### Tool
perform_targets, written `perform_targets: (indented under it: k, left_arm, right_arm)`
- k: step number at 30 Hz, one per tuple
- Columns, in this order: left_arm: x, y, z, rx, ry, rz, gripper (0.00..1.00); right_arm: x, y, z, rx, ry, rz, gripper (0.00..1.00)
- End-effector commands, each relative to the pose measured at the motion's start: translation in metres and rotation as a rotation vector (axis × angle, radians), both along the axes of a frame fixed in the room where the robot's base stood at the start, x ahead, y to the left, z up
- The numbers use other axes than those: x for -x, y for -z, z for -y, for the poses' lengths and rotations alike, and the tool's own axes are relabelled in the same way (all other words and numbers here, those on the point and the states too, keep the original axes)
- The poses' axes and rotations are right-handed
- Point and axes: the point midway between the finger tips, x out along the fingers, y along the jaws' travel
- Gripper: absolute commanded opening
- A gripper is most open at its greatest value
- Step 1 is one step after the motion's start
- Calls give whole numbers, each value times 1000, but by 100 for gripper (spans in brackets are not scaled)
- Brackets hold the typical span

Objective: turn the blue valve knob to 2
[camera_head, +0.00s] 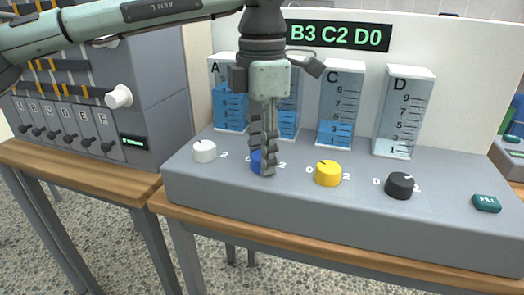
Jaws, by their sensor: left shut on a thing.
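The blue valve knob (256,162) sits on the sloped grey console (330,217), second from the left, below the second tank. My left gripper (263,168) comes down over it from above, fingers pointing down. Its fingers are shut on the blue knob and cover most of it. The knob's pointer is hidden. A "2" mark (282,165) shows just right of the fingers. My right gripper is not in view.
White (204,151), yellow (328,173) and black (399,185) knobs stand on the same console. Behind are liquid tanks, with tank C (340,105) and tank D (404,112) clear of my arm. The display (337,35) reads B3 C2 D0. A green FILL button (486,203) is far right.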

Motion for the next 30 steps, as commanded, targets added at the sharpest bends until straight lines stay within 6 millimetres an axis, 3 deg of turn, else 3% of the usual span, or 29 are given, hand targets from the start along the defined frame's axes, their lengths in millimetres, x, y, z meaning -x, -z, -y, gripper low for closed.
perform_targets:
  k: [19,20,21,25,30]
  left_arm:
    - [-1,-1,0,1,56,4,6]
    - [-1,-1,0,1,56,4,36]
    - [-1,-1,0,1,56,3,41]
    - [0,-1,0,1,56,3,56]
    - [0,0,0,1,55,1,56]
  right_arm:
    - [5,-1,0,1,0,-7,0]
    - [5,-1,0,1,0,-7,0]
    - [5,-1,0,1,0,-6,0]
    - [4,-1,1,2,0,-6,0]
    - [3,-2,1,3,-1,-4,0]
